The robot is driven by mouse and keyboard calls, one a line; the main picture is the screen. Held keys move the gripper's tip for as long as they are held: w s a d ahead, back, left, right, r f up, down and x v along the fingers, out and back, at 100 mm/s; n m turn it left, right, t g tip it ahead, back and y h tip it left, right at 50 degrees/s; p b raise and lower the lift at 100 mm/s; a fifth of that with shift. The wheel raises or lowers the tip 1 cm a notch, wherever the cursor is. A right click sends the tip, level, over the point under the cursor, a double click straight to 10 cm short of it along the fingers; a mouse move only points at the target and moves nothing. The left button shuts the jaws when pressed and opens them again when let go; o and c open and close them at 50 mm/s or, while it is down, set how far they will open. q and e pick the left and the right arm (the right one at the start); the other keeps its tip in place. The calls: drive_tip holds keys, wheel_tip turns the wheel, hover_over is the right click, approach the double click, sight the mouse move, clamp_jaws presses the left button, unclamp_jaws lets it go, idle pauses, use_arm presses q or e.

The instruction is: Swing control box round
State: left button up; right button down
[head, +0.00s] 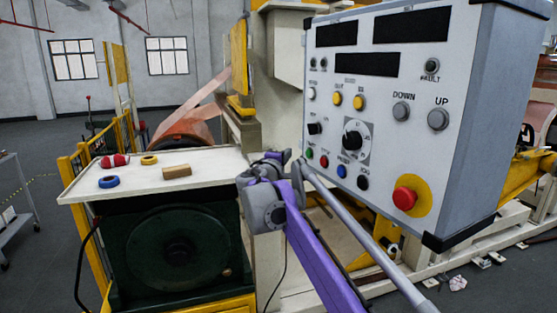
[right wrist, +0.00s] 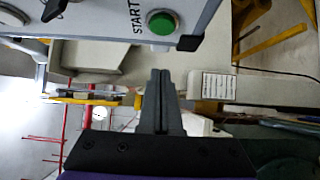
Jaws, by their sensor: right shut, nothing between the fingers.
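The grey control box (head: 385,110) fills the right of the head view, its panel of displays, knobs, buttons and red stop facing me at an angle. A grey tube (head: 365,235) runs from below its lower left corner toward the bottom right. My right gripper (head: 284,155) is beside that corner, left of the box. In the right wrist view the box (right wrist: 110,18) shows at the top with its green START button (right wrist: 162,22). The right fingers (right wrist: 161,75) are shut and empty, pointing toward the box's edge; contact is not clear. My left gripper is out of view.
A cream table top (head: 215,163) over a green machine holds red, blue and yellow rolls and a tan block (head: 177,171). Yellow rails (head: 75,180) stand at left. Large machinery with copper foil (head: 190,120) stands behind. Grey floor is open at far left.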

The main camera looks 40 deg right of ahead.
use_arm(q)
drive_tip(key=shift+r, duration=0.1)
use_arm(e)
drive_tip(key=d, duration=0.3)
drive_tip(key=shift+s, duration=0.4)
